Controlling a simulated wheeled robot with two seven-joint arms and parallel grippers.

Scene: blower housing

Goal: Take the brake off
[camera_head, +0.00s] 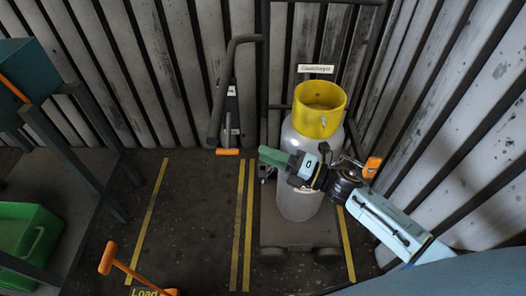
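A trolley (300,234) carries a pale gas cylinder (299,204) with a yellow collar (320,110) on top. A small orange pedal-like piece (228,152) shows low at the trolley's left, below a curved dark bar; I cannot tell if it is the brake. An orange T-shaped lever (108,258) stands at the lower left. My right gripper (274,158) is in front of the cylinder, its green fingers pointing left toward the orange piece and apart from it in the picture. Its finger gap is not clear. My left gripper is not in view.
Slatted walls close off the back and right. A green crate (30,240) and a dark frame table (45,130) stand at the left. Yellow floor lines (151,208) run beside the trolley.

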